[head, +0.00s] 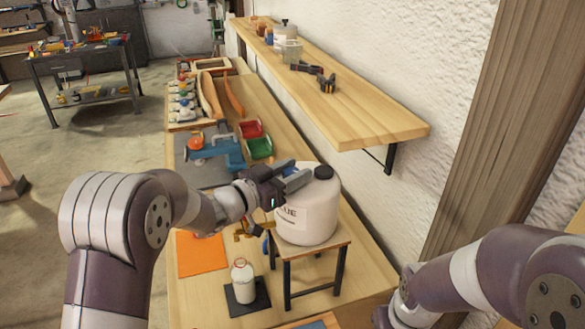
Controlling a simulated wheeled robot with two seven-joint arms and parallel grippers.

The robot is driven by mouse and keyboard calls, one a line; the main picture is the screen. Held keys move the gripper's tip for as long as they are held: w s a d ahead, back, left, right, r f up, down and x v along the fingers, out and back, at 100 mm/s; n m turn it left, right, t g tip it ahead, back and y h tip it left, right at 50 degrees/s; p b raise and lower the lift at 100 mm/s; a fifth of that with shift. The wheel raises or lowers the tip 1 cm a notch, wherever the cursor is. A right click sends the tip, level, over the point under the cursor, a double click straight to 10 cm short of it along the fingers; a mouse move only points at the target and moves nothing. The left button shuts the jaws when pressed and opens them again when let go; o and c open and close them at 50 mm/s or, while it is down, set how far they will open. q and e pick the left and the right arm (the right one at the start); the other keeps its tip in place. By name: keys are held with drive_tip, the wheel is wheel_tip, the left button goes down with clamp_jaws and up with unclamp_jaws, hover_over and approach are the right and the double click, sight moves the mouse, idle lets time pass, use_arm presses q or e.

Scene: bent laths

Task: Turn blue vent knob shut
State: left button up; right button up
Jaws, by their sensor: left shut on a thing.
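A white glue jug (310,222) with a black cap (323,172) stands upright on a small wooden stand (341,248). My left gripper (292,178) reaches in from the left at the top of the jug, left of the cap. It is shut on what I take to be the blue vent knob, which the fingers hide, so I cannot tell how far it is turned. A brass tap (241,232) sticks out low on the jug's left side. My right arm enters at the lower right; its gripper is not visible.
A white bottle (243,283) stands on a dark mat (262,301) below the tap. An orange sheet (201,255) lies left of it. Red and green bins (259,148) and a blue vise-like tool (222,150) are behind. A wall shelf (375,125) juts out at upper right.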

use_arm(q)
drive_tip(key=shift+m+g+h+p, duration=0.9)
drive_tip(key=shift+m+g+h, duration=0.4)
drive_tip(key=shift+g, duration=0.6)
drive_tip(key=o, duration=0.9)
drive_tip(key=shift+a, duration=0.1)
drive_tip(key=shift+o, duration=0.2)
drive_tip(key=shift+s+a, duration=0.1)
drive_tip(key=shift+a, duration=0.05)
drive_tip(key=b+v, duration=0.4)
drive_tip(key=v, duration=0.8)
drive_tip(key=shift+a, duration=0.2)
drive_tip(key=shift+r, duration=0.15)
